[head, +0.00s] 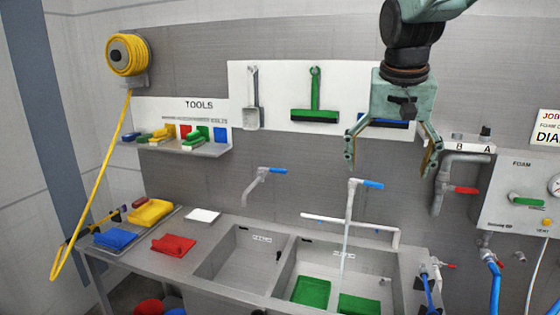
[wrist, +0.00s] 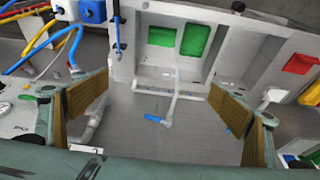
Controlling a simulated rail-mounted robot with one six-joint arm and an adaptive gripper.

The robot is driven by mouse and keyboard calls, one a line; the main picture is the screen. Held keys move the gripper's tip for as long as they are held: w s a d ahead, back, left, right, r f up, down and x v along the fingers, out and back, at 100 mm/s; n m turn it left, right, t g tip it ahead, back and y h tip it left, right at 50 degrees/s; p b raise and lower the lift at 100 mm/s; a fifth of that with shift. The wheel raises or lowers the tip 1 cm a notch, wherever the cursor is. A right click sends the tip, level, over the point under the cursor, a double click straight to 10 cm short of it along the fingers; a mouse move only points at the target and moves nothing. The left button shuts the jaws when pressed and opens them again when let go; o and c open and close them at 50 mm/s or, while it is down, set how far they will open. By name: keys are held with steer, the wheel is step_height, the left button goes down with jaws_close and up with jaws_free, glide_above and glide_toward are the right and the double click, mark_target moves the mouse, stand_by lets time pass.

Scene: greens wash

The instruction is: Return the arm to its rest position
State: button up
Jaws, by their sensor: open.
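My gripper (head: 392,158) is open and empty, with its fingers pointing down. It hangs in the air in front of the wall, right of the green squeegee (head: 315,98) and above the right part of the sink. It partly hides a blue tool (head: 385,121) on the white board. In the wrist view my gripper's tan finger pads (wrist: 158,110) stand wide apart, with nothing between them but the wall and the tap (wrist: 167,119).
Two green cloths (head: 311,291) lie in the right basin (head: 290,272) under a running tap (head: 350,200).

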steer(key=s+a+f+n+b, duration=0.1)
steer(key=s+f, duration=0.3)
steer(key=s, duration=0.9)
steer(key=s+a+f+n+y+b, duration=0.1)
steer(key=s+f+b, duration=0.3)
steer(key=s, duration=0.9)
steer(key=s+a+f+n+b, duration=0.1)
steer(key=s+f, duration=0.5)
steer(key=s, duration=0.7)
steer(key=shift+s+a+f+n+b, duration=0.2)
steer(key=shift+a+f+n+b, duration=0.1)
steer(key=shift+a+b, duration=0.7)
steer(key=shift+a+r, duration=0.1)
steer(key=shift+c, duration=0.4)
steer(key=c, duration=2.3)
